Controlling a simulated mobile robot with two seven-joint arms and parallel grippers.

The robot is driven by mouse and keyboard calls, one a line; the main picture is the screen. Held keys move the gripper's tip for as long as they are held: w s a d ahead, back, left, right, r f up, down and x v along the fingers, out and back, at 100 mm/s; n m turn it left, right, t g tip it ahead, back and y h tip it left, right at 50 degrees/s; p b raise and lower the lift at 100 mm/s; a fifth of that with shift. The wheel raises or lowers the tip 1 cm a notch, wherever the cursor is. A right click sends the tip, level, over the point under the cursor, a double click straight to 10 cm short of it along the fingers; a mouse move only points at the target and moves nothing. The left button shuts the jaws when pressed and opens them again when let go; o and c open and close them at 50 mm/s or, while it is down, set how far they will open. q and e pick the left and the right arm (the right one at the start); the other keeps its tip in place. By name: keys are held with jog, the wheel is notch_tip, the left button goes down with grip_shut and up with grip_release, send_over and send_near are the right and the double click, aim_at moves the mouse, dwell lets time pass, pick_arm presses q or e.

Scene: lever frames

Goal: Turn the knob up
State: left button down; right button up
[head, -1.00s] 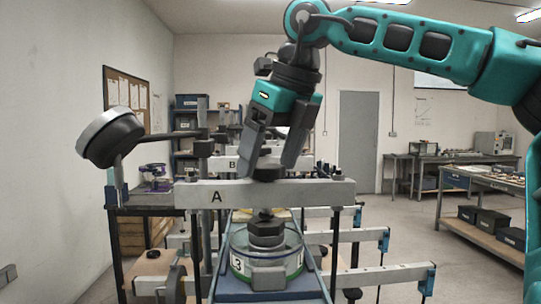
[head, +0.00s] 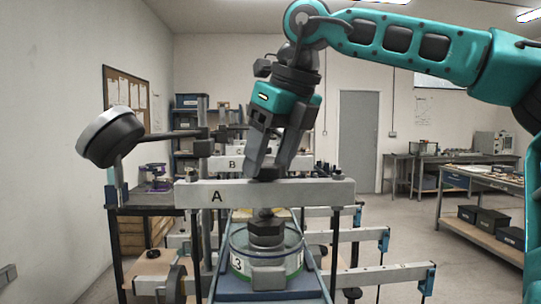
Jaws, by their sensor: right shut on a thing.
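A dark knob (head: 267,173) sits on top of the grey crossbar (head: 300,193) marked A. My right gripper (head: 266,174) reaches down from above and is shut on the knob, with one finger on each side; the fingers hide much of it. Below the bar, a dark hexagonal piece (head: 266,233) stands over a clear round dish (head: 267,262) with a green band and the number 3. My left gripper is not in view.
More crossbars marked B (head: 232,163) and C stand in a row behind. A round grey-and-black weight-like part (head: 111,137) stands at left. Workbenches (head: 485,195) line the right side, with open floor before them.

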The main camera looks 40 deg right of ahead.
jog(key=n, duration=0.2)
jog(key=n+y, duration=0.1)
jog(key=n, duration=0.1)
jog(key=shift+d+y, duration=0.2)
jog(key=shift+y, duration=0.1)
jog(key=n, duration=0.2)
jog(key=n+g+y, duration=0.1)
jog(key=n, duration=0.2)
jog(key=shift+w+d+y, duration=0.15)
jog(key=shift+w+y, duration=0.05)
jog(key=shift+y, duration=0.1)
jog(key=n+g, duration=0.1)
jog(key=n, duration=0.1)
jog(key=n+g+y, duration=0.1)
jog(key=n, duration=0.2)
jog(key=shift+w+d, duration=0.1)
jog(key=shift+w, duration=0.1)
jog(key=shift+w+n+g, duration=0.15)
jog(key=shift+n+g, duration=0.85)
jog(key=shift+n, duration=1.2)
jog(key=o, duration=1.1)
jog(key=shift+c, duration=0.2)
